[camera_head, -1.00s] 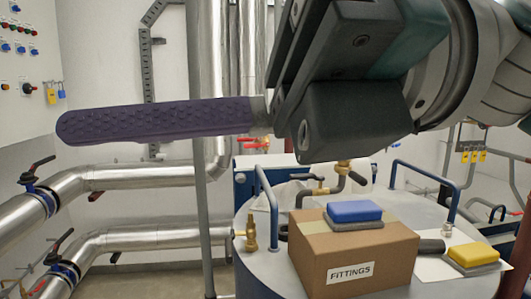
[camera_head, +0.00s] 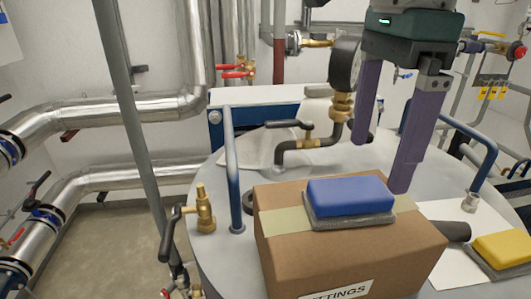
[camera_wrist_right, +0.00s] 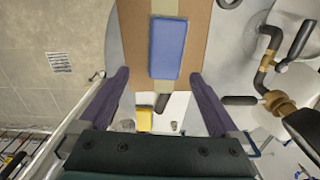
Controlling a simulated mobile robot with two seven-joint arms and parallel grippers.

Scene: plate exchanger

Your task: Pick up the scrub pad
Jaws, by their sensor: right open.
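A blue scrub pad with a grey underside (camera_head: 350,193) lies flat on top of the cardboard box. It also shows in the wrist view (camera_wrist_right: 168,48), beyond and between the fingertips. A similar yellow pad (camera_head: 503,248) lies on a white sheet right of the box; it shows in the wrist view (camera_wrist_right: 144,120) too. My right gripper (camera_head: 381,165) is open and empty, its purple fingers pointing down just behind and right of the blue pad. In the wrist view the spread fingers (camera_wrist_right: 158,76) are wider than the blue pad. My left gripper is out of view.
The cardboard box (camera_head: 345,260) stands on the round grey tank top (camera_head: 215,258). Blue rails (camera_head: 233,170), a brass valve (camera_head: 203,210) and a pressure gauge (camera_head: 345,65) rise around it. The gauge is close left of my right fingers.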

